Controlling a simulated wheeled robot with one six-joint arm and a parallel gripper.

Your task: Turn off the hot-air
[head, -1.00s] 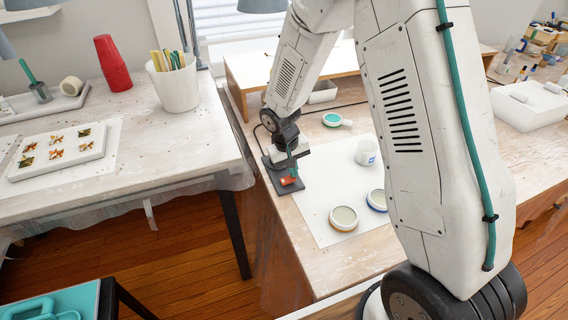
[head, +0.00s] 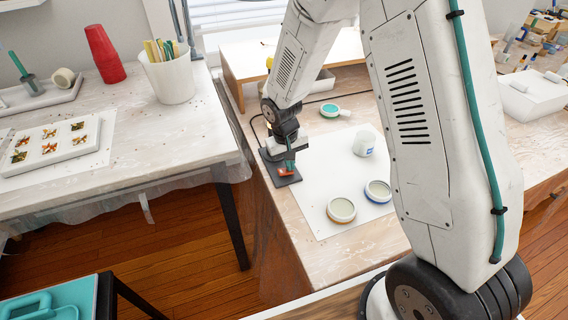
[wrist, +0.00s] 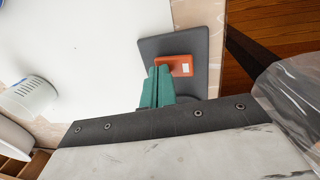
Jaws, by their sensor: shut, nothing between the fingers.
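A flat dark grey plate (head: 288,181) with an orange-red switch-like part (head: 287,173) lies at the left edge of the right-hand table. I take it as the hot-air control. The wrist view shows the plate (wrist: 200,42) and the orange part (wrist: 181,65) with a small white mark. My gripper (head: 290,164) points down over the plate. Its teal fingers are shut and empty. In the wrist view, the fingertips (wrist: 159,70) overlap the left end of the orange part; I cannot tell whether they touch it. The marking on the part is too small to read.
A white sheet (head: 325,165) beside the plate carries a white cup (head: 364,144) and two round dishes, one orange-rimmed (head: 341,210), one blue-rimmed (head: 378,191). A wooden riser (head: 250,58) stands behind. A gap separates the left table (head: 150,150), with its hanging plastic cover.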

